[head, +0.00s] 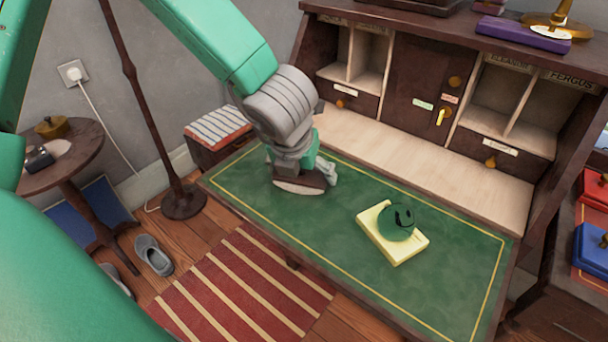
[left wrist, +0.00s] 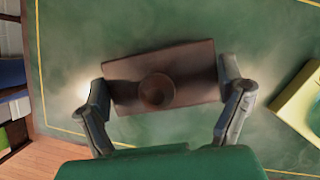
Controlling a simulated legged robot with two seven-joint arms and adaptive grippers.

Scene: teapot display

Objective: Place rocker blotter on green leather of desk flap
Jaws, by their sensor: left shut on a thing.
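The rocker blotter (left wrist: 190,72) is a dark brown wooden block with a round knob on top. My left gripper (left wrist: 168,100) has a finger at each short end of it and is shut on it. In the head view the rocker blotter (head: 302,187) shows a pale curved underside, low at the left part of the green leather (head: 340,235) of the desk flap. Whether its underside touches the leather I cannot tell. My left gripper (head: 305,172) is above it and hides part of it. My right gripper is not in view.
A pale yellow block with a dark green round object (head: 397,222) lies on the leather to the right. Desk compartments (head: 430,85) rise behind the flap. A striped-top box (head: 217,127) and a lamp pole (head: 135,90) stand left. The leather's front right is clear.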

